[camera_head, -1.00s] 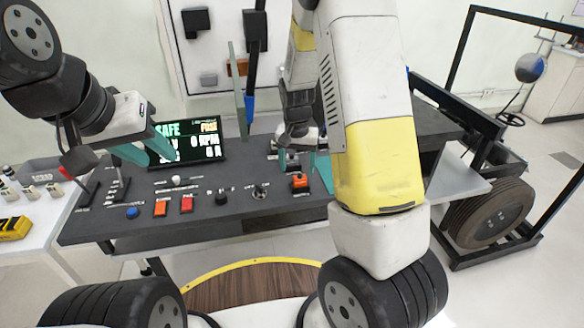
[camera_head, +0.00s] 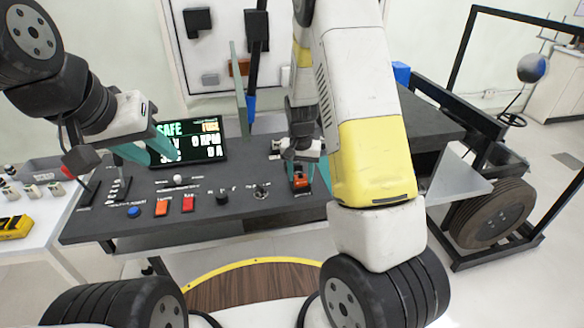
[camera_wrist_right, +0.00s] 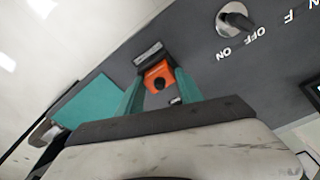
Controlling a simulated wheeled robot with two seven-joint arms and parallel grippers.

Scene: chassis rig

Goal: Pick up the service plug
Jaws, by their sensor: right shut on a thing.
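The service plug (camera_head: 301,183) is an orange block at the right end of the dark sloped console. In the right wrist view its orange face with a dark round centre (camera_wrist_right: 158,76) lies between the teal fingers. My right gripper (camera_head: 302,176) is shut on it, one finger on each side; it also shows in the right wrist view (camera_wrist_right: 157,86). The plug appears to be still at its place on the panel. My left gripper (camera_head: 164,160) is open and empty, in front of the display at the console's left.
The console (camera_head: 235,208) carries a lit display (camera_head: 201,141) reading SAFE, an orange and a red button, a blue button and knobs. An ON/OFF switch (camera_wrist_right: 236,18) is close to the right gripper. A white side table (camera_head: 42,236) stands at the left.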

